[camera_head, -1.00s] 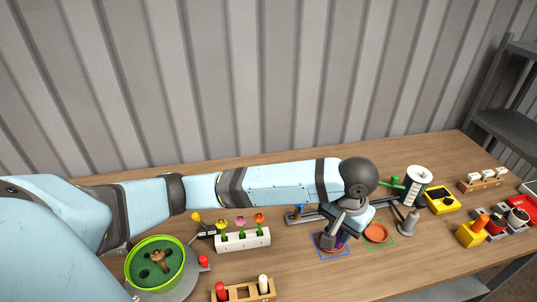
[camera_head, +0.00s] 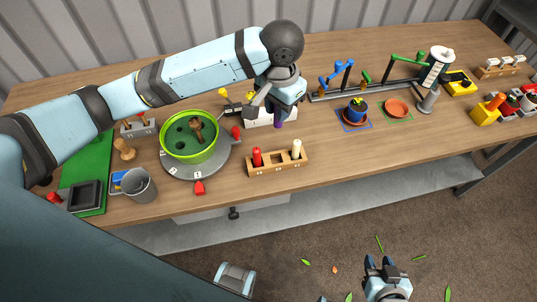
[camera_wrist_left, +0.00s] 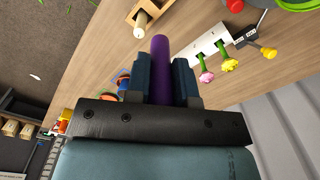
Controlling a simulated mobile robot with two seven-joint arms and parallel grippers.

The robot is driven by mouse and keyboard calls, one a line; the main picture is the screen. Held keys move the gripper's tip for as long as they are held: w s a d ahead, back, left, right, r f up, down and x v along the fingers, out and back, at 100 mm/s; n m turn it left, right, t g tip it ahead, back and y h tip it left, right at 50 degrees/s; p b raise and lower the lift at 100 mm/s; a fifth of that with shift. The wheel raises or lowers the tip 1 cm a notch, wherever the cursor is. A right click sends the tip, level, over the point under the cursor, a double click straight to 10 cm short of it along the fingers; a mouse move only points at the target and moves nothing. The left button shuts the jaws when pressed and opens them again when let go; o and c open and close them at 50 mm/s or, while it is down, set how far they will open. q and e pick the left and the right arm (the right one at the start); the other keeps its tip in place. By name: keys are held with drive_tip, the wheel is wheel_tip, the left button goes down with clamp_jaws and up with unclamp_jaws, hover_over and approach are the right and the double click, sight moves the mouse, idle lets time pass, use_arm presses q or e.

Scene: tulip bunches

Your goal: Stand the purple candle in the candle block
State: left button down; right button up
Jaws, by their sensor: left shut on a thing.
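The purple candle (camera_head: 278,124) is in my left gripper (camera_head: 272,112), above the table and behind the candle block. In the left wrist view the purple candle (camera_wrist_left: 160,65) stands out between the two dark fingers of my left gripper (camera_wrist_left: 162,75), which are shut on it. The wooden candle block (camera_head: 277,168) lies near the table's front edge. It holds a red candle (camera_head: 257,157) at its left end and a white candle (camera_head: 297,149) at its right end, with empty places between. My right gripper (camera_head: 381,264) is open and empty beyond the table's front edge.
A green bowl (camera_head: 190,150) on a grey round base stands left of the block. A white flower holder (camera_head: 262,118) is behind the candle, partly hidden by my left gripper. Table right of the block is clear.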

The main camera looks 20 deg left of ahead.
use_arm(q)
approach(277, 152)
drive_tip(key=s+f, duration=0.1)
drive_tip(key=s, duration=0.1)
drive_tip(key=f, duration=0.3)
drive_tip(key=f+b, duration=0.1)
drive_tip(key=f, duration=0.1)
drive_tip(key=shift+d+f, duration=0.25)
drive_tip(key=shift+d, duration=0.05)
drive_tip(key=shift+f, duration=0.1)
drive_tip(key=c, duration=1)
unclamp_jaws()
